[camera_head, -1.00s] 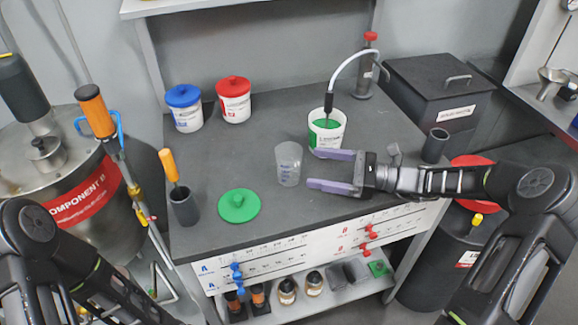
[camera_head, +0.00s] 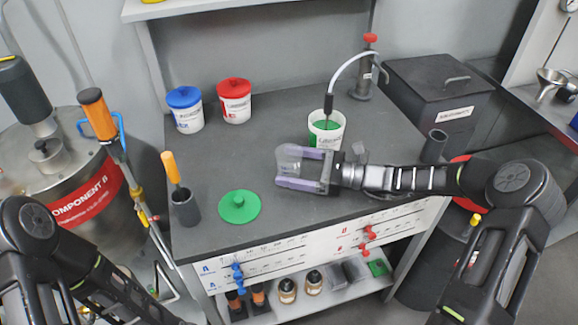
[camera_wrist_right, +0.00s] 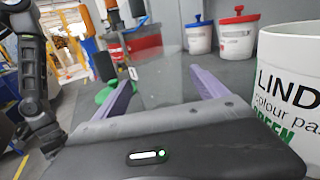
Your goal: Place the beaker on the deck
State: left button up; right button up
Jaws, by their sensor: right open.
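The clear beaker (camera_head: 289,160) stands on the dark grey deck (camera_head: 240,158), in front of the white tub of green paint. My right gripper (camera_head: 285,167) reaches in from the right, with its two purple fingers open on either side of the beaker. One finger partly covers the beaker. In the right wrist view, the transparent beaker (camera_wrist_right: 160,85) fills the space between the fingers, its outline faint. Whether the fingers touch it cannot be told. My left arm shows at the left edge; its gripper is out of view.
The green paint tub (camera_head: 327,128) stands close behind the right gripper. A green lid (camera_head: 239,206) and a dark cup with an orange-handled tool (camera_head: 185,207) are at the left. Blue-lidded (camera_head: 186,112) and red-lidded (camera_head: 235,105) tubs stand at the back. The deck's middle left is clear.

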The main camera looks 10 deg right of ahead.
dwell(0.6)
jog(key=c, duration=1.4)
jog(key=shift+r, duration=0.1)
notch_tip(320, 180, up, 10)
jog(key=shift+f+b, duration=0.1)
jog(key=shift+b, duration=0.2)
